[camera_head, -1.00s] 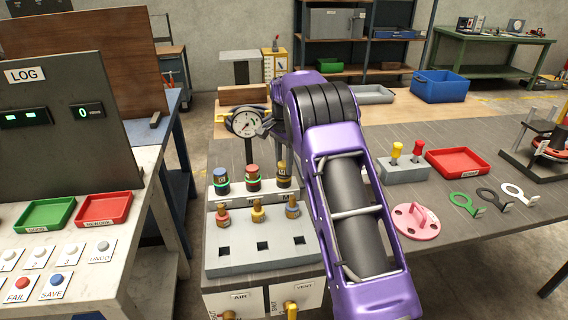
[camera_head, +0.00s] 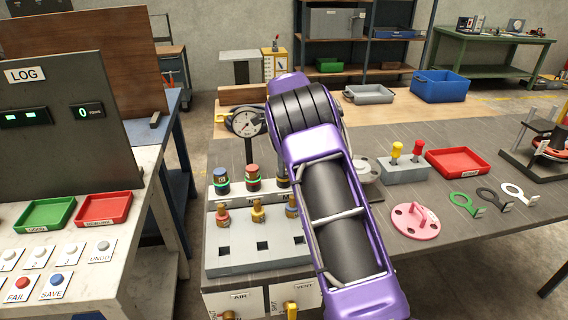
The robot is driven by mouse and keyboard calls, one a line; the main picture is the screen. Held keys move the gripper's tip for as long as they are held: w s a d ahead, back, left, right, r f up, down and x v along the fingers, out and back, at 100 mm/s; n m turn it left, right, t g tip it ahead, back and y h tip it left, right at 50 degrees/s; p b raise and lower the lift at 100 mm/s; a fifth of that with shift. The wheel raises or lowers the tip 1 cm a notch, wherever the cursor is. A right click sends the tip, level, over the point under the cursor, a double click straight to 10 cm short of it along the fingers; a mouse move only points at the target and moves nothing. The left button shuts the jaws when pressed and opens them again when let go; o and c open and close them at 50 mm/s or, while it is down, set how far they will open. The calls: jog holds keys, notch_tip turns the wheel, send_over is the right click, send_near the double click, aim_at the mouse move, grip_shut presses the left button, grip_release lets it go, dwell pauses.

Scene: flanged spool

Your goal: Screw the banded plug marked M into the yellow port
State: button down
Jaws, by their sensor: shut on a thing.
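Three capped plugs stand in the rear row of the grey stand: a blue-topped one (camera_head: 222,181), a red-topped one (camera_head: 253,178) and a third (camera_head: 283,177) partly covered by my arm. Coloured bands show on them, but I cannot read an M on any. In front, on the sloped grey block (camera_head: 230,258), are a red port fitting (camera_head: 222,218), a yellow port fitting (camera_head: 258,212) in the middle and a blue one (camera_head: 292,206) beside my arm. My purple arm hides my gripper and anything in it.
A dial gauge (camera_head: 245,122) stands behind the plugs. Right of my arm are a grey block with yellow and red levers (camera_head: 404,171), a pink flanged disc (camera_head: 415,222), a red tray (camera_head: 458,162) and several ring tags. Bare bench top lies between them.

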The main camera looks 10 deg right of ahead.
dwell(0.3)
jog(key=m, duration=1.2)
jog(key=shift+c, duration=1.7)
grip_release()
